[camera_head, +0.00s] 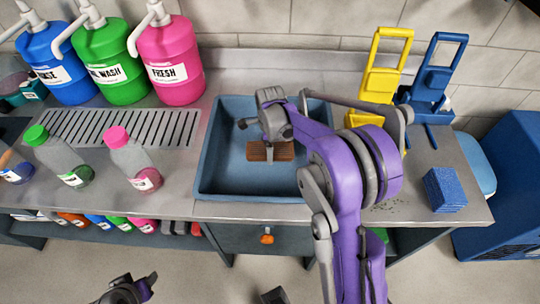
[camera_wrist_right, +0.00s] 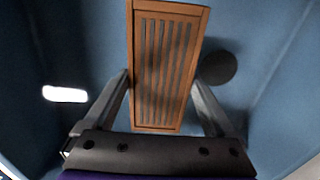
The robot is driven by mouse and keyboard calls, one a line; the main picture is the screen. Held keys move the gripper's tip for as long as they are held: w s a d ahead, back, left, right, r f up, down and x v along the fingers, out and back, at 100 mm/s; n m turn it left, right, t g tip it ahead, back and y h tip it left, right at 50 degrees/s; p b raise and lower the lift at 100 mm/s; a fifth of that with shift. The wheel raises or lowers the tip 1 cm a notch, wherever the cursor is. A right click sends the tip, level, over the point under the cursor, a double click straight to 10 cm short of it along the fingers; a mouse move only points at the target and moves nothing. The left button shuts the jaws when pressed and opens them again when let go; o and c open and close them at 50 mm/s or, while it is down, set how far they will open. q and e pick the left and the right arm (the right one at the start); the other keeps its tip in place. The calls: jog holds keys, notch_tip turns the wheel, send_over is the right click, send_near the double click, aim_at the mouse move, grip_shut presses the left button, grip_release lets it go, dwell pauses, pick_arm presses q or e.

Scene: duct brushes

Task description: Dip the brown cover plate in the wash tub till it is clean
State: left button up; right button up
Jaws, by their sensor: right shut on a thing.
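The brown cover plate (camera_head: 284,151) is a slatted rectangle, inside the outline of the blue wash tub (camera_head: 212,184) in the head view. In the right wrist view the plate (camera_wrist_right: 168,62) stands lengthwise between the two fingers, with dark smudges over its slats. My right gripper (camera_wrist_right: 164,88) is shut on the plate by its long edges. I cannot tell how deep the plate is or where any water surface lies. My left gripper (camera_head: 135,290) hangs low at the bottom left, away from the counter; its jaws are unclear.
Blue, green and pink pump jugs (camera_head: 168,60) stand at the back left. Two capped bottles (camera_head: 132,165) stand by the drain grating (camera_head: 120,127). Yellow (camera_head: 386,65) and blue (camera_head: 432,82) stands and a blue sponge block (camera_head: 444,189) are on the right.

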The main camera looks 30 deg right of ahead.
jog(key=shift+r+p, duration=1.95)
jog(key=shift+r, duration=2.3)
pick_arm(q)
notch_tip(320, 180, up, 8)
jog(key=w+p, duration=0.1)
jog(key=w, duration=0.1)
jog(key=shift+w+f+t+p, duration=0.2)
jog(key=shift+w+t+p, duration=0.1)
pick_arm(e)
jog(key=shift+r, duration=1.9)
pick_arm(q)
jog(key=shift+s, duration=0.1)
jog(key=shift+w+r+p, duration=0.35)
jog(key=shift+r+p, duration=0.05)
jog(key=shift+r, duration=0.2)
jog(key=shift+w+r+p, duration=0.35)
jog(key=shift+r, duration=0.2)
pick_arm(e)
notch_tip(320, 180, up, 4)
pick_arm(q)
jog(key=shift+s, duration=0.15)
